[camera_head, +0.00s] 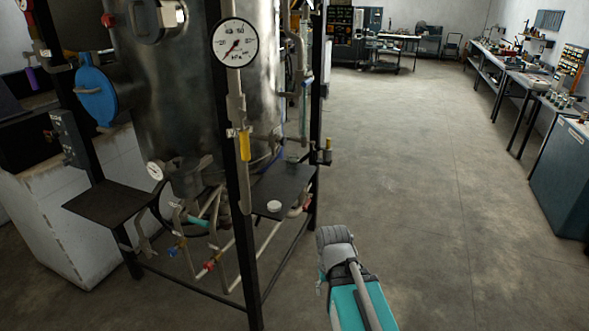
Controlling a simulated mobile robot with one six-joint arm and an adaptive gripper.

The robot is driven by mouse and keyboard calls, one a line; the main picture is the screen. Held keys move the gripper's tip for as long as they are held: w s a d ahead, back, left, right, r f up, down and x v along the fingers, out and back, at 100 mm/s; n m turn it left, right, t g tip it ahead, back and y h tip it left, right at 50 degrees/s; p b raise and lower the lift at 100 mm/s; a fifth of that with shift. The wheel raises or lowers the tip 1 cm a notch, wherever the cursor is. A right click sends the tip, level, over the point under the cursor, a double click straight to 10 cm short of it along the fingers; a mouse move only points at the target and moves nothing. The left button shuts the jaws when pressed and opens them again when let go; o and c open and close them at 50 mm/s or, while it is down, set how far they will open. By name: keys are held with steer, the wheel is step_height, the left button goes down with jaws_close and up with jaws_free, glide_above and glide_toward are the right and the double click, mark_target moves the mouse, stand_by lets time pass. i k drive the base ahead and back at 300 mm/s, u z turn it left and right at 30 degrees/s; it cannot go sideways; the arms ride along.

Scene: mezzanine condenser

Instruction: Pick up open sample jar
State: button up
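A small round white object (273,206) sits on a dark flat shelf (285,182) on the right side of the tank's frame. It may be a lid or a shallow jar; it is too small to tell. A faint, clear shape (292,160) shows at the back of the same shelf, possibly a glass jar, but I cannot make out its rim or contents. My teal and grey arm reaches up from the bottom centre, right of the shelf and apart from it. No gripper fingers can be made out.
A dark frame post (240,190) stands left of the white object. A pressure gauge (235,42), a yellow-handled valve (245,145) and pipes crowd the metal tank (175,110). Another dark shelf (108,203) is at left. The concrete floor (430,170) is clear; workbenches (515,78) line the right.

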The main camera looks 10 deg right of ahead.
mark_target(293, 160)
steer(key=z, duration=1.75)
steer(key=i, duration=1.3)
steer(key=u, duration=0.6)
